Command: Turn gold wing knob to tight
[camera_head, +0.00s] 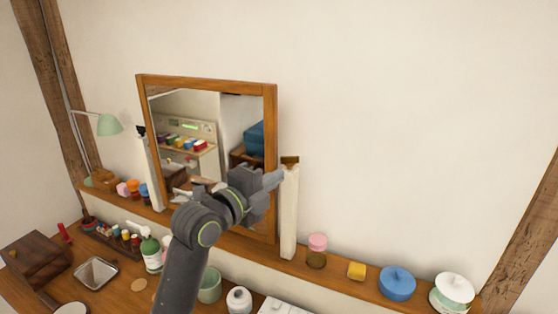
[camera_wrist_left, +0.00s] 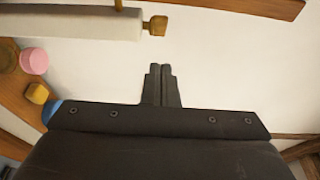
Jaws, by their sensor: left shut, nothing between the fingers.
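The gold wing knob (camera_head: 290,160) sits at the top of the white post (camera_head: 289,215) to the right of the tilting mirror (camera_head: 206,83). In the left wrist view the knob (camera_wrist_left: 157,25) shows at the end of the white post (camera_wrist_left: 70,23), apart from my fingers. My left gripper (camera_head: 279,179) is shut and empty, close to the post and a little below and left of the knob in the head view. Its closed fingertips also show in the left wrist view (camera_wrist_left: 159,68). My right gripper is not in view.
A black knob (camera_head: 141,131) tops the left post. The wall right of the knob is clear.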

